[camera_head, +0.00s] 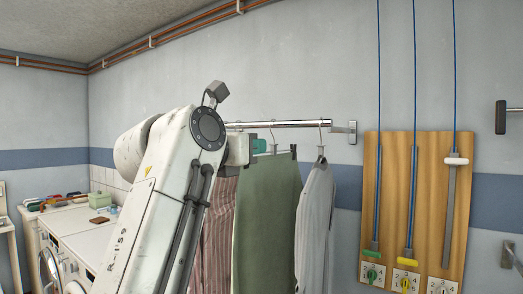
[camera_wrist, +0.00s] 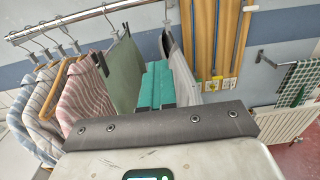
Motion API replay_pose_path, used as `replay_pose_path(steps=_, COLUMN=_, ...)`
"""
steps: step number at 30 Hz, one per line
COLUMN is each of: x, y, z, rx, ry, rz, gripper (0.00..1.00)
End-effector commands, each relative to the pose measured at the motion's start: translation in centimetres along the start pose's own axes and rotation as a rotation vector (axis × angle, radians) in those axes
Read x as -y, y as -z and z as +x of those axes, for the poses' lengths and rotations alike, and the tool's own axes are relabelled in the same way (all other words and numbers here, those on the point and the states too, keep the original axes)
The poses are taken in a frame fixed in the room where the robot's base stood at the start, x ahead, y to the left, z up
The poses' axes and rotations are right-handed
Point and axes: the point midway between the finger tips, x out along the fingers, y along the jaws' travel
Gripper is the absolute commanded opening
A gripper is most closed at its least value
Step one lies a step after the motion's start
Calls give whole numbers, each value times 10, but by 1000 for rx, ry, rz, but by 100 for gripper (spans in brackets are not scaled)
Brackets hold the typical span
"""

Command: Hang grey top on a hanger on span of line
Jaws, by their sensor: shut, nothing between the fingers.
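The light grey top (camera_head: 315,225) hangs upright on a hanger from a chrome rail (camera_head: 285,124), at the rail's right end. In the wrist view the top (camera_wrist: 182,72) shows edge-on, just right of the teal fingers. My gripper (camera_wrist: 158,68) is shut and empty, between the green cloth and the grey top in that view. In the head view my gripper (camera_head: 259,146) is partly hidden by my arm, below the rail and left of the top's hanger hook. I cannot make out a span of line.
A green cloth (camera_head: 268,222) and striped shirts (camera_wrist: 88,90) hang left of the top. On the right, a wooden board (camera_head: 430,190) carries blue cords with green, yellow and white handles. White machines (camera_head: 85,245) stand at left. A radiator (camera_wrist: 285,122) shows at right.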

Motion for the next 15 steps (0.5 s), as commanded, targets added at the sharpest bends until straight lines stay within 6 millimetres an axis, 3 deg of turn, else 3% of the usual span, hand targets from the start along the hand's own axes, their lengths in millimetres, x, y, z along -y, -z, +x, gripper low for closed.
replay_pose_path(steps=15, x=1, y=1, z=-48, rx=1, ry=-1, rz=1, gripper=0)
